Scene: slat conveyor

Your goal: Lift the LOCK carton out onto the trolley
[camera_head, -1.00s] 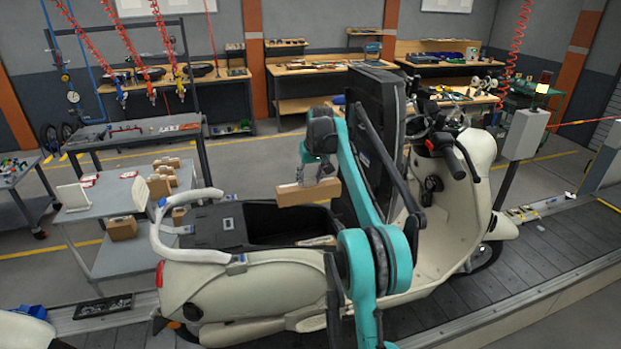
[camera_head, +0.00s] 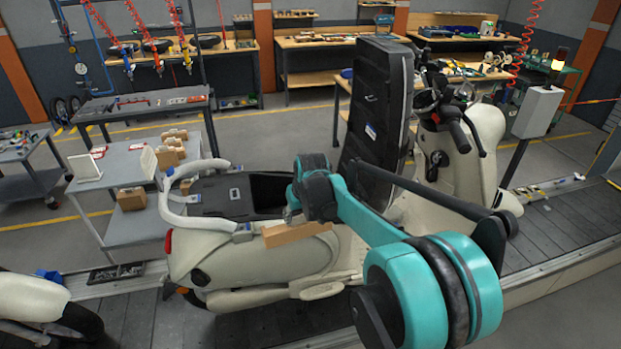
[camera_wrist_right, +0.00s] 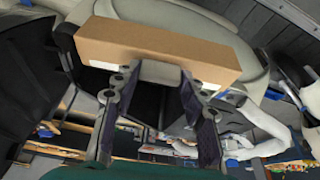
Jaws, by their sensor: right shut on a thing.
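My right gripper (camera_head: 291,214) is shut on a long brown carton (camera_head: 297,234) and holds it up by the near side of the scooter's open seat bay. In the right wrist view the carton (camera_wrist_right: 150,47) lies across the fingertips (camera_wrist_right: 152,72). A white label patch shows on it, but no lettering can be read. The grey trolley (camera_head: 126,167) stands at the left, beyond the scooter's tail, with several brown cartons and white items on its shelves. My left gripper is out of view.
The cream scooter (camera_head: 260,262) stands on the slat conveyor (camera_head: 555,232), its black seat (camera_head: 383,95) raised upright beside my arm. Its white grab rail (camera_head: 185,200) rises between the bay and trolley. Workbenches line the back wall.

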